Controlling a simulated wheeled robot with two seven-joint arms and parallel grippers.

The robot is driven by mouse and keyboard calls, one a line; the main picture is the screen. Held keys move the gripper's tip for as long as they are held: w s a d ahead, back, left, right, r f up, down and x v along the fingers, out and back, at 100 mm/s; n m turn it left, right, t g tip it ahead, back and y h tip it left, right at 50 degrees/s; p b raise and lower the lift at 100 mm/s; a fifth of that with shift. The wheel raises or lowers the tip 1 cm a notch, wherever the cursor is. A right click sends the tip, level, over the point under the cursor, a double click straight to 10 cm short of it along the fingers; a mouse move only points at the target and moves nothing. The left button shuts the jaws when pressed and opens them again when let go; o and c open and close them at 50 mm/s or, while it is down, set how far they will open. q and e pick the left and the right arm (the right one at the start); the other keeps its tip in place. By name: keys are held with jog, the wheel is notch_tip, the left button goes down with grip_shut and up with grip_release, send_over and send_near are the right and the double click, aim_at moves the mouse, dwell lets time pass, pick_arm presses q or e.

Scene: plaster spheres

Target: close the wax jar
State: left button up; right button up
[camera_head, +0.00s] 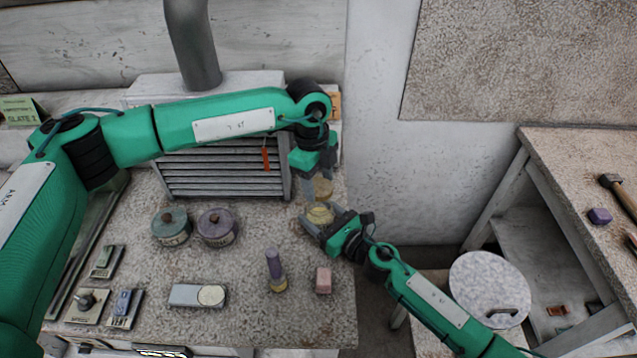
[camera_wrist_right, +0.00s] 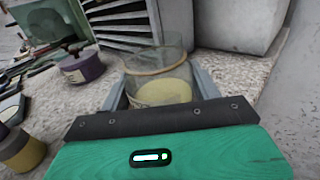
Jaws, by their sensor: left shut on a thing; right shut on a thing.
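The wax jar (camera_head: 320,215), with pale yellow wax, stands near the bench's right edge. My right gripper (camera_head: 326,226) is shut around it from the right; the right wrist view shows the jar's yellow wax (camera_wrist_right: 160,93) between the two fingers. My left gripper (camera_head: 314,184) points down over the jar and is shut on a tan, see-through piece (camera_head: 323,187), which looks like the lid. In the right wrist view a clear glass part with a tan ring (camera_wrist_right: 156,70) shows above the wax. I cannot tell whether lid and jar touch.
A slatted grey unit (camera_head: 225,172) stands behind. Two lidded pots, green (camera_head: 171,227) and purple (camera_head: 217,228), sit to the left. A purple-and-yellow stick (camera_head: 275,270) and a pink block (camera_head: 323,280) are in front. A round stool (camera_head: 489,290) stands right.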

aim_at(318, 186)
pick_arm(q)
jog(key=shift+f, duration=0.8)
jog(key=shift+f, duration=0.85)
jog(key=shift+f, duration=0.6)
jog(key=o, duration=0.7)
pick_arm(e)
grip_shut()
pick_arm(q)
jog(key=o, duration=0.3)
